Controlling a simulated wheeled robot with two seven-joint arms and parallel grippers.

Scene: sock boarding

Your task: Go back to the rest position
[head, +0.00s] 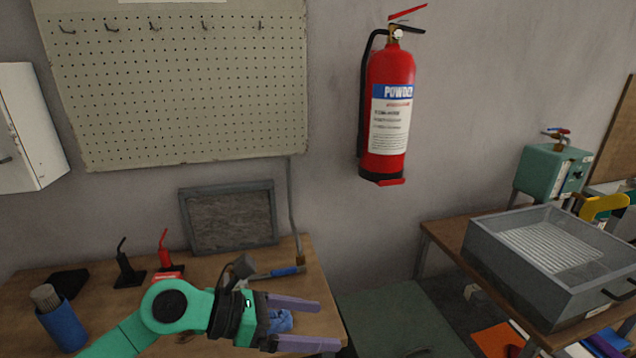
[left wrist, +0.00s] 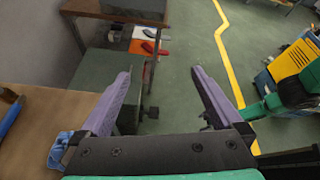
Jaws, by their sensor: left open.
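My left gripper (head: 325,324) reaches in over the right end of the wooden workbench (head: 323,289) in the head view. Its two purple fingers are apart with nothing between their tips, as the left wrist view (left wrist: 161,73) also shows. A crumpled blue cloth (head: 282,321) shows behind the fingers, partly hidden by them. In the left wrist view the blue cloth (left wrist: 59,150) lies outside the left finger, near the bench edge. My right gripper cannot be made out in either view.
A grey basin (head: 551,257) stands on the right table. A fire extinguisher (head: 388,110) hangs on the wall. Green floor shows beyond the fingers.

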